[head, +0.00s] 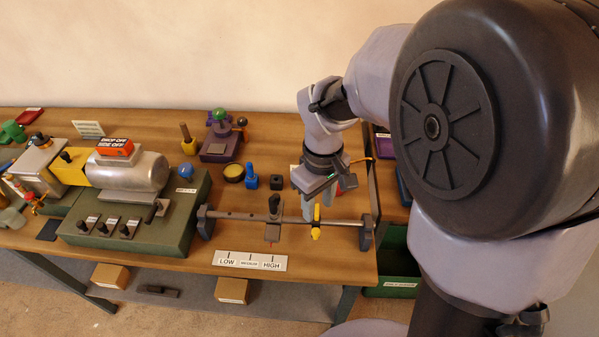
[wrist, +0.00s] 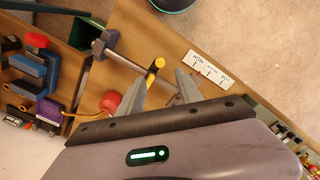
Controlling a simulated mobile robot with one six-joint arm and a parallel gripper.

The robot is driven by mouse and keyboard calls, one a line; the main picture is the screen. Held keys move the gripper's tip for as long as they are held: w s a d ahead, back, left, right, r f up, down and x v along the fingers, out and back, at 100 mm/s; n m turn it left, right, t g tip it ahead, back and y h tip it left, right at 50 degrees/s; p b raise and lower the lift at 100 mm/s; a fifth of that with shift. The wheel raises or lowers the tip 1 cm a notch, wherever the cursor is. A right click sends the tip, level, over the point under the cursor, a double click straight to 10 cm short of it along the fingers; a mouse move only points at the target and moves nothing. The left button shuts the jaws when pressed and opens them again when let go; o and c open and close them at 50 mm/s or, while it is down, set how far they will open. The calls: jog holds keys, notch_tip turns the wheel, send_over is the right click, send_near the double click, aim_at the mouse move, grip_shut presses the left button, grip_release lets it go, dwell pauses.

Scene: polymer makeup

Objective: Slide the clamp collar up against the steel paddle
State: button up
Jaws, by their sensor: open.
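A steel rod (head: 343,221) runs left to right near the table's front edge, between two dark end supports. A yellow piece (head: 316,234), perhaps the clamp collar, sits on the rod right of centre; it also shows in the wrist view (wrist: 159,63). A grey upright piece (head: 273,207) on a block with a red pointer stands left of it, apart from it; I cannot tell if this is the steel paddle. My gripper (head: 314,212) points down just above the yellow piece. In the wrist view its fingers (wrist: 166,74) are apart and empty, close to the yellow piece.
A LOW-to-HIGH scale plate (head: 250,261) lies in front of the rod. A green-based motor unit (head: 150,235) stands at the left. A blue knob (head: 251,180), a dark block (head: 277,182) and a purple fixture (head: 219,148) stand behind the rod. The table ends at the right (head: 372,200).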

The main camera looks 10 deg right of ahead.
aim_at(316, 231)
notch_tip(316, 231, down, 10)
jog(key=b, duration=0.3)
jog(key=shift+r, duration=0.1)
grip_shut()
dwell(1.1)
